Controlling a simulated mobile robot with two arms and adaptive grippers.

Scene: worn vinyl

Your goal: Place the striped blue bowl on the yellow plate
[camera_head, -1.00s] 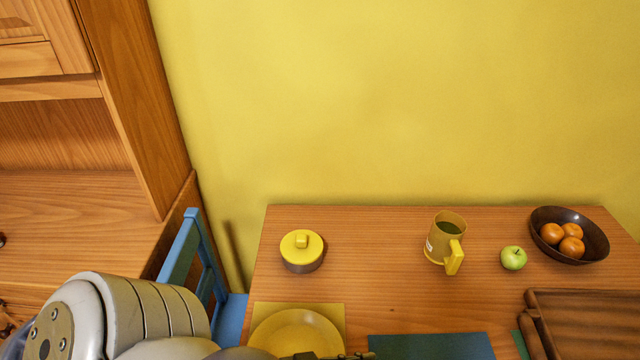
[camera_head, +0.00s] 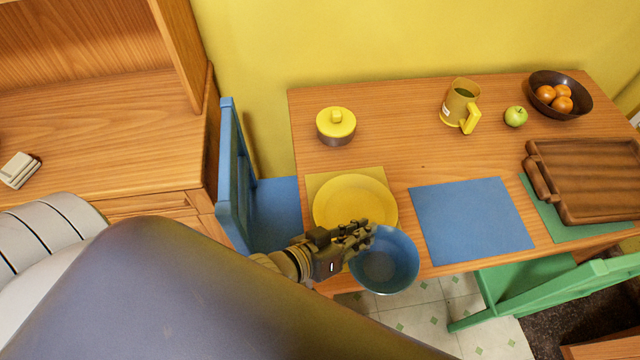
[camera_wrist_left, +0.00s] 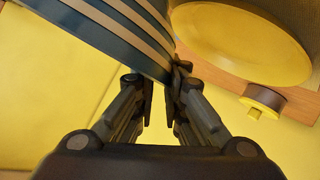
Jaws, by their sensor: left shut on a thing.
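The blue bowl (camera_head: 386,262) is held by its rim in my left gripper (camera_head: 362,238), at the front edge of the table. In the left wrist view the bowl (camera_wrist_left: 120,30) shows blue and tan stripes on its outside, and the fingers of my left gripper (camera_wrist_left: 158,90) are shut on its rim. The yellow plate (camera_head: 350,196) lies on a yellow placemat, just behind and left of the bowl; the gripper covers part of its near edge. The plate also shows in the left wrist view (camera_wrist_left: 235,40). My right gripper is not in view.
A yellow-lidded pot (camera_head: 336,125) stands behind the plate. A yellow mug (camera_head: 460,106), green apple (camera_head: 515,116) and dark fruit bowl (camera_head: 577,99) stand farther right. A blue placemat (camera_head: 471,220) is bare. A wooden tray (camera_head: 590,175) lies right. Blue (camera_head: 232,170) and green (camera_head: 530,285) chairs flank the table.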

